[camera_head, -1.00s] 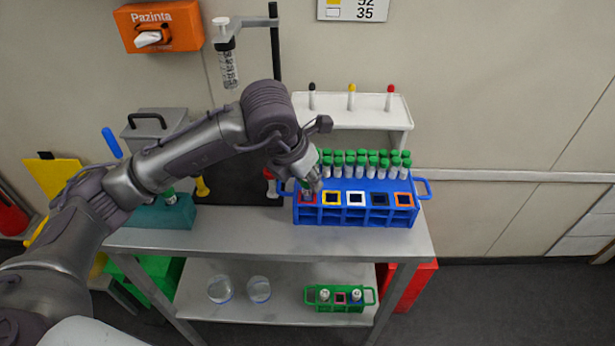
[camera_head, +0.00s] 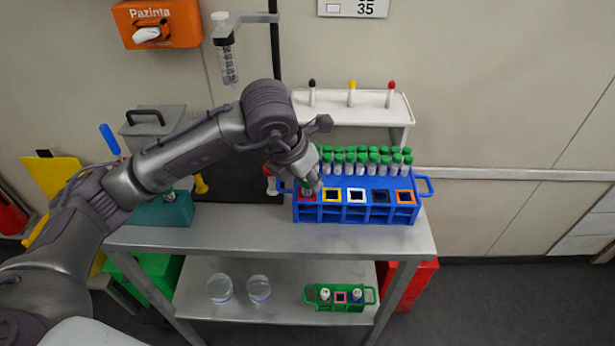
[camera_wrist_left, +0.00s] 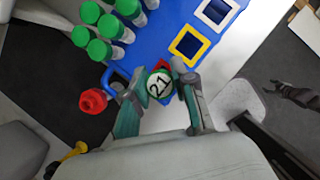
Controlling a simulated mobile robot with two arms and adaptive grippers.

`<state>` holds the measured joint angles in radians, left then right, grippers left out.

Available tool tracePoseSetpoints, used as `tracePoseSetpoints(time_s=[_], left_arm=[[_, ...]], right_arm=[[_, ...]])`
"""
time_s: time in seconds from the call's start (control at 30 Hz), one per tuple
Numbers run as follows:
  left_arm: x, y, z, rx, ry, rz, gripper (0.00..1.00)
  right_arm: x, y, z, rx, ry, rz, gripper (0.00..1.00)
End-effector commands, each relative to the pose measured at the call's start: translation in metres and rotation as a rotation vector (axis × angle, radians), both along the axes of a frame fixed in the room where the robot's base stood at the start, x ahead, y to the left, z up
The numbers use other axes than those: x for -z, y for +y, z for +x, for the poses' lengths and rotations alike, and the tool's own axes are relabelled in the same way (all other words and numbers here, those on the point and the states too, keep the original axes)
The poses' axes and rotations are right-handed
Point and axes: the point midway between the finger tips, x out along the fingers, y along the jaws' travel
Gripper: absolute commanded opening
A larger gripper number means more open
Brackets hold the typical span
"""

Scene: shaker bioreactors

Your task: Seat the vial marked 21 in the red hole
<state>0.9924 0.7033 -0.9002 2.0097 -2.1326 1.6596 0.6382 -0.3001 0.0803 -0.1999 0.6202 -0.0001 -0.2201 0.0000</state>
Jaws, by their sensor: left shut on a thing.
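The vial marked 21 (camera_wrist_left: 160,85) shows its white-and-green cap in the left wrist view, between the fingers of my left gripper (camera_wrist_left: 159,92). My left gripper is shut on it. In the head view my left gripper (camera_head: 306,184) is over the left end of the blue rack (camera_head: 345,214). The red hole (camera_head: 300,196) is the leftmost square there. The vial stands at the red hole, and the gripper partly hides it. A bit of red rim (camera_wrist_left: 163,66) shows beside the cap. I cannot tell how deep the vial sits.
Green-capped vials (camera_head: 365,160) stand in several places at the rack's back. Yellow (camera_head: 331,202), white, dark and orange holes lie to the right. A white shelf (camera_head: 350,118) stands behind. A red-capped object (camera_wrist_left: 93,100) is close to the left gripper. The bench right of the rack is clear.

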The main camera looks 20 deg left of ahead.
Motion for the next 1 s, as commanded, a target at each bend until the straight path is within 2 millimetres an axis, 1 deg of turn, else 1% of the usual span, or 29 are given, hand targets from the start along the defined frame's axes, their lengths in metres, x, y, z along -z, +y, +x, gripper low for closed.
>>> tracePoseSetpoints(time_s=[0.17,0.27,0.3,0.43,0.77,0.87,1.0], left_arm=[[0.003,0.000,0.000,0.000,0.000,0.000,0.06],[0.002,0.000,0.000,0.000,0.000,0.000,0.06],[0.002,0.000,0.000,0.000,0.000,0.000,0.33],[0.002,0.000,0.000,0.000,0.000,0.000,0.55],[0.000,0.000,0.000,0.000,-0.001,0.000,0.56],[-0.007,0.001,-0.003,0.000,-0.002,-0.001,0.56],[-0.030,0.005,-0.011,0.000,-0.005,0.000,0.56]], right_arm=[[0.004,0.000,0.000,0.000,0.000,0.001,0.55],[0.002,0.001,0.000,0.000,0.000,0.001,0.55],[0.002,0.001,0.000,0.000,0.000,0.001,0.55],[0.002,0.001,0.000,0.001,0.000,0.001,0.55],[0.002,0.000,0.000,0.000,-0.001,0.000,0.55],[0.002,0.000,0.000,0.000,0.000,0.000,0.55],[0.002,0.000,0.000,0.000,0.000,0.000,0.55]])
